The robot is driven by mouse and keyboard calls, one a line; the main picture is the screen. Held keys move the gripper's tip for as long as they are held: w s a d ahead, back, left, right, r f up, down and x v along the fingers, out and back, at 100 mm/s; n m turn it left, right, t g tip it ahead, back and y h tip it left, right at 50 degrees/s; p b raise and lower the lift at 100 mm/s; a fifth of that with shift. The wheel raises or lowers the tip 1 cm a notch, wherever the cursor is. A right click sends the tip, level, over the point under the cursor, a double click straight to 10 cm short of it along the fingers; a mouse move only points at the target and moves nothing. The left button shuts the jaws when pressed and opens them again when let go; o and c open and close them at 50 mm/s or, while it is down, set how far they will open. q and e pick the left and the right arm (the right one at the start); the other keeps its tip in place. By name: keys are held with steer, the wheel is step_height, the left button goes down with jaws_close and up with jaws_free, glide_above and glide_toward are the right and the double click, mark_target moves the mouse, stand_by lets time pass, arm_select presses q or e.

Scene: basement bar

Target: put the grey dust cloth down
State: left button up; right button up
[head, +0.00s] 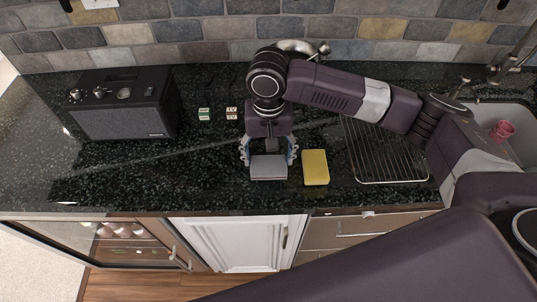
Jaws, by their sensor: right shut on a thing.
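The grey dust cloth (268,168) is a folded light grey block at the front middle of the dark counter. My right gripper (268,158) points down over it, with its blue-sided fingers on the left and right of the cloth. It is shut on the cloth. The cloth is at or just above the counter top; I cannot tell whether it touches. My left gripper is not in view.
A yellow sponge (315,167) lies just right of the cloth. A wire rack (385,152) and a sink (508,122) with a pink cup (502,130) are further right. A black radio (122,106) stands at left. The counter (190,180) left of the cloth is clear.

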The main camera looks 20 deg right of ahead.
mark_target(268, 159)
steer(key=o, duration=1.1)
steer(key=shift+f, duration=0.1)
steer(key=shift+c, duration=0.2)
steer(key=shift+o, duration=0.9)
steer(key=shift+r, duration=0.2)
step_height(268, 159, up, 12)
steer(key=b, duration=0.1)
